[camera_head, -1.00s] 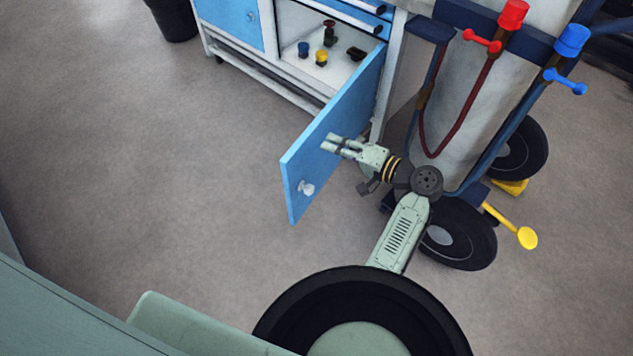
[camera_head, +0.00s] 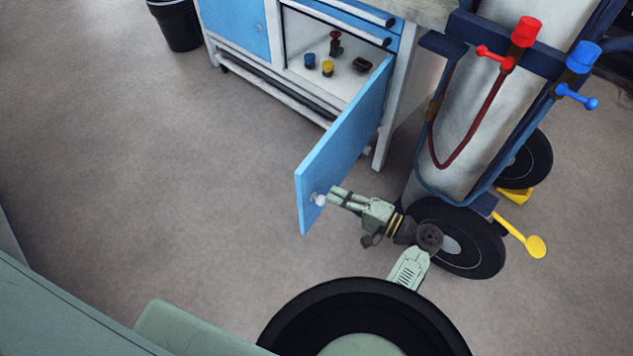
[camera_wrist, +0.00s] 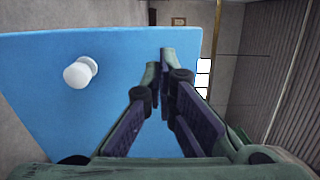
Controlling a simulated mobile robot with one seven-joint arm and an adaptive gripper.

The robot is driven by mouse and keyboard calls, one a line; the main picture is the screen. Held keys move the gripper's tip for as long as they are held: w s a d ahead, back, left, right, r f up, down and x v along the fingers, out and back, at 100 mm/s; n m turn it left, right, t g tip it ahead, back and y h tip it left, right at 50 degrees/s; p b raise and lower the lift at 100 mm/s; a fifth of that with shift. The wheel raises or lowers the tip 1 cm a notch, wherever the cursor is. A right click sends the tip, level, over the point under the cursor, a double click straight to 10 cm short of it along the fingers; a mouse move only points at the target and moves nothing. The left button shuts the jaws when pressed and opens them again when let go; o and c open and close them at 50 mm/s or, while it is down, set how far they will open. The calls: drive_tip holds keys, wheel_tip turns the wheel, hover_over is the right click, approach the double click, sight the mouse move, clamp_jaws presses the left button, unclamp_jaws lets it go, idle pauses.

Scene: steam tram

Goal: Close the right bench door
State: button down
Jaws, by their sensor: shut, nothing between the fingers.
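The right bench door (camera_head: 342,140) is a blue panel that stands wide open, swung out from the bench toward me. Its white round knob (camera_head: 320,200) is near its free edge. My gripper (camera_head: 333,192) is shut and empty, at the door's outer face close beside the knob. In the wrist view the blue door (camera_wrist: 70,115) fills the left and middle, with the knob (camera_wrist: 80,72) left of my fingers (camera_wrist: 167,58). The fingertips are in front of the door face; I cannot tell whether they touch it.
The open compartment (camera_head: 300,40) holds several small knobbed items. A gas-cylinder trolley with a black wheel (camera_head: 460,240) and a yellow lever (camera_head: 535,246) stands right of my arm. A black bin (camera_head: 180,25) is at the far left. The floor left of the door is clear.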

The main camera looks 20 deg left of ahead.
sight(307, 182)
drive_tip(key=shift+w+a+p, duration=0.2)
drive_tip(key=shift+a+p, duration=0.1)
drive_tip(key=shift+a, duration=0.75)
drive_tip(key=shift+w+a+p, duration=0.15)
drive_tip(key=shift+a+p, duration=0.1)
drive_tip(key=shift+a, duration=0.75)
drive_tip(key=shift+w+a+p, duration=0.2)
drive_tip(key=shift+a+p, duration=0.1)
drive_tip(key=shift+a, duration=0.75)
